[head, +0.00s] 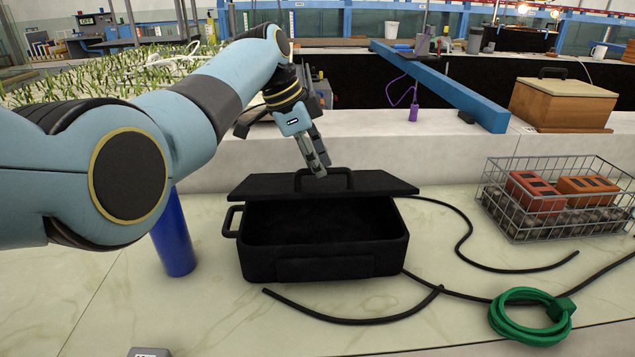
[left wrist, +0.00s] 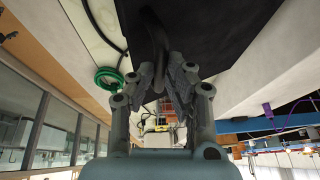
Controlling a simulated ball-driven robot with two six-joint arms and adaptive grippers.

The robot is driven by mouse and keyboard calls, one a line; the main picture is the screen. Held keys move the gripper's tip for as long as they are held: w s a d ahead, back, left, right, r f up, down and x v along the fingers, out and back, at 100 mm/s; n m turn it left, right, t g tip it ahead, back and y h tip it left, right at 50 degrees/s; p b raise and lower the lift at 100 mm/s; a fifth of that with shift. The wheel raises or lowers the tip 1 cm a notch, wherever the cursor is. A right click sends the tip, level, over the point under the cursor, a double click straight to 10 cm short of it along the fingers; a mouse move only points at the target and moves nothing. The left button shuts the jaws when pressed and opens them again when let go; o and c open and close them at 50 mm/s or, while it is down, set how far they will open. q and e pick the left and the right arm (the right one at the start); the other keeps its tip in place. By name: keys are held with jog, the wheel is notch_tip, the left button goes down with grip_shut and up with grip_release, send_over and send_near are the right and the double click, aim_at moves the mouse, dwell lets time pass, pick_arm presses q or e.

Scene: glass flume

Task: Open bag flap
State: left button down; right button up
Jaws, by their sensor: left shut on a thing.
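A black bag (head: 323,268) stands on the pale counter in the middle of the head view. Its flap (head: 380,183) is raised at the back and tilted, and the dark inside shows beneath it. A handle (head: 335,178) arches up from the flap. My left gripper (head: 319,172) reaches down from above and is shut on the flap's handle. In the left wrist view the fingers (left wrist: 168,82) close on the dark handle (left wrist: 153,30), with the black flap (left wrist: 205,30) behind it. My right gripper is not in view.
A wire basket (head: 520,228) with orange blocks stands at the right. A coiled green hose (head: 510,328) and black cables (head: 465,235) lie right of the bag. A blue cylinder (head: 174,240) stands left. A wooden box (head: 560,102) and blue beam (head: 445,85) are behind.

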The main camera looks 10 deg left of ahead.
pick_arm(q)
jog(key=w+a+r+b, duration=0.1)
jog(key=w+r+b, duration=0.1)
jog(key=w+r, duration=0.2)
jog(key=shift+w+r, duration=0.2)
jog(key=shift+w, duration=0.05)
dwell(0.5)
dwell(0.8)
jog(key=c, duration=1.3)
grip_release()
jog(key=shift+f, duration=0.1)
jog(key=shift+c, duration=0.2)
